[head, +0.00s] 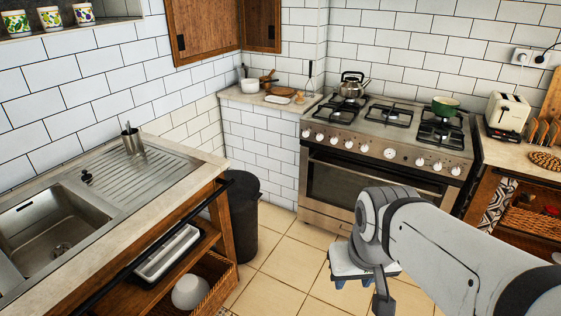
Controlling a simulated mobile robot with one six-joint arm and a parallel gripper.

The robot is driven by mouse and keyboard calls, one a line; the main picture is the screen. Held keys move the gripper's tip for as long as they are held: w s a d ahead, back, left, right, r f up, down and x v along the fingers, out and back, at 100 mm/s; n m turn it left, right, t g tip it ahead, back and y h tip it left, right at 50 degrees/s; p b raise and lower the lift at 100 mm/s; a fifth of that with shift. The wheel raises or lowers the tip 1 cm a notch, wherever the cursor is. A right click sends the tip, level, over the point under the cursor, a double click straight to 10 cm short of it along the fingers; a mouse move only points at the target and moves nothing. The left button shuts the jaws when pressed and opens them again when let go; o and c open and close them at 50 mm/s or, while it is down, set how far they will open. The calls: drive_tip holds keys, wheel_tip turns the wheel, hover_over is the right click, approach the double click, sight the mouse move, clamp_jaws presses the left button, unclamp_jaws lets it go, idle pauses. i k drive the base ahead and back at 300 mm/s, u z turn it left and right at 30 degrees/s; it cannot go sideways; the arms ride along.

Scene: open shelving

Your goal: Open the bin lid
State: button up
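A dark grey bin (243,222) stands on the floor at the end of the sink counter, in the corner by the tiled wall. Its dark lid (238,183) looks closed, and the counter's edge and black rail hide part of the bin's left side. My gripper (354,284) is at the lower middle right, under the white wrist of my arm. Its bluish fingertips point down and look apart, with nothing seen between them. It is well to the right of the bin and does not touch it.
The sink counter (160,185) with a black rail is on the left, above shelves with a basket (215,280). The stove (385,160) stands behind my arm. Tiled floor (285,262) is clear between bin and gripper.

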sight(245, 188)
drive_tip(key=z, duration=0.25)
drive_tip(key=i, duration=1.65)
drive_tip(key=u, duration=0.45)
drive_tip(key=k, duration=0.75)
drive_tip(key=u, duration=0.1)
drive_tip(key=i, duration=0.9)
drive_tip(key=z, duration=0.1)
